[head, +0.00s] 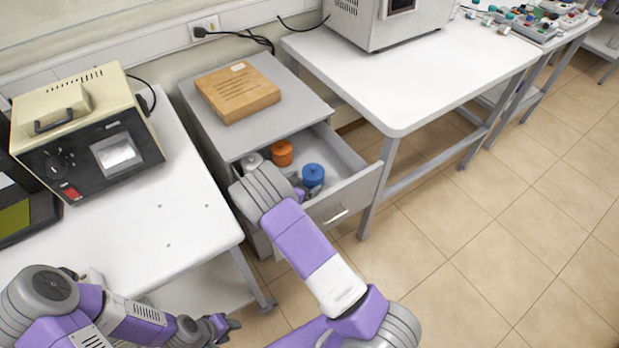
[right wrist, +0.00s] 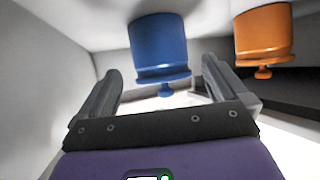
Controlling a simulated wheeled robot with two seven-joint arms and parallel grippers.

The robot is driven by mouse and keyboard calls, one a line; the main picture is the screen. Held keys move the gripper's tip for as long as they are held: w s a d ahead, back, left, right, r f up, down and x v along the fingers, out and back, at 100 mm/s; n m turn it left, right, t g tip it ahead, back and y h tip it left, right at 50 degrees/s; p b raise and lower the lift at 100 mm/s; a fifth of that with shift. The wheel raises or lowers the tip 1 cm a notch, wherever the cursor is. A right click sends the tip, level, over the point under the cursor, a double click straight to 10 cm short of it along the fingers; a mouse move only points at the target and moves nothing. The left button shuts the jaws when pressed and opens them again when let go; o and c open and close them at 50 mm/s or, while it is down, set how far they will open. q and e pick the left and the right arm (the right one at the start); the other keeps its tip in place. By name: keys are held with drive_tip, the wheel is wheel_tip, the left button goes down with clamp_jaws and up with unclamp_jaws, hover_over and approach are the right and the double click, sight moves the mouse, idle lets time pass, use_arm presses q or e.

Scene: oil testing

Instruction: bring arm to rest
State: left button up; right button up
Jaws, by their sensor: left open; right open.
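My right arm reaches into the open drawer (head: 345,190) of the grey cabinet. My right gripper (head: 301,192) is mostly hidden behind my wrist in the head view. In the right wrist view, the right gripper (right wrist: 160,70) is open, with a blue weight (right wrist: 160,48) in line with the gap between its fingers. I see no contact between fingers and weight. The blue weight also shows in the head view (head: 313,174), standing in the drawer. My left gripper (head: 222,326) is open and empty, low at the left in front of the white table.
An orange weight (head: 282,153) stands in the drawer behind the blue one. A wooden block (head: 238,92) lies on the cabinet top (head: 290,105). A beige tester (head: 85,130) stands on the left table (head: 185,215). Drawer walls surround my right gripper. The floor at right is clear.

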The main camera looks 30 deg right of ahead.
drive_tip(key=shift+s+a+r, duration=0.3)
drive_tip(key=shift+a, duration=0.2)
